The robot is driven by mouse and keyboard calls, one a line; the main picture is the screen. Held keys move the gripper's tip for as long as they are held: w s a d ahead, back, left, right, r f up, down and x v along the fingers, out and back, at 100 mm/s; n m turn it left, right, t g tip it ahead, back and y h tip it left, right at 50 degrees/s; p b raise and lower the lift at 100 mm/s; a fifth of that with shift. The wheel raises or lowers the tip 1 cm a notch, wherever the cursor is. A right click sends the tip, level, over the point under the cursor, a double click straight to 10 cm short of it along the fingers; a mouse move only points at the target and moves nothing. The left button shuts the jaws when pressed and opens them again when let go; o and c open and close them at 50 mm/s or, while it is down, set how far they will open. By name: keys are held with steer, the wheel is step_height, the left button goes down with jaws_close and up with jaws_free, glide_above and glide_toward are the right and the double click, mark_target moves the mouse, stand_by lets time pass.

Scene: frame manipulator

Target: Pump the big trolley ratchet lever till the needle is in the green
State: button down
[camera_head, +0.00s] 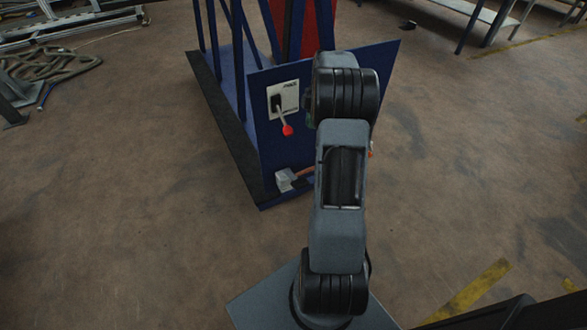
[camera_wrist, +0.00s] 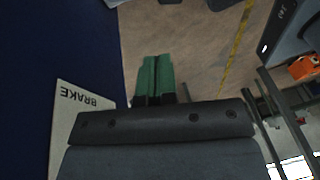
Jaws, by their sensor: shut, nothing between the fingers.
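The big trolley's blue end panel (camera_head: 268,150) stands in the head view, partly behind my arm. A white plate (camera_head: 295,93) on it carries a short lever with a red knob (camera_head: 287,130), hanging down and slightly right. Lower down, a grey block (camera_head: 284,181) has an orange-brown bar (camera_head: 305,171) running behind my arm; I cannot tell whether this is the ratchet lever. In the wrist view my gripper (camera_wrist: 155,65) has its green fingers together and empty, beside the blue panel and a plate marked BRAKE (camera_wrist: 86,98). No gauge or needle shows.
The brown floor (camera_head: 120,220) is clear left of the trolley. A coiled hose (camera_head: 50,65) and metal frames lie at the far left. Benches stand at the back right. An orange object (camera_wrist: 303,67) shows at the wrist view's right edge.

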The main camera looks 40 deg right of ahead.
mark_target(299, 183)
steer(key=shift+s+a+r+n, duration=0.15)
steer(key=shift+s+a+n, duration=0.25)
steer(key=shift+n, duration=0.6)
steer(key=b+x, duration=0.1)
steer(key=x, duration=0.5)
steer(key=b+x, duration=0.2)
steer(key=x, duration=0.5)
steer(key=b+x, duration=0.1)
steer(key=x, duration=0.6)
steer(key=shift+s+a+r, duration=0.15)
steer(key=shift+s+a, duration=0.2)
steer(key=shift+s, duration=0.05)
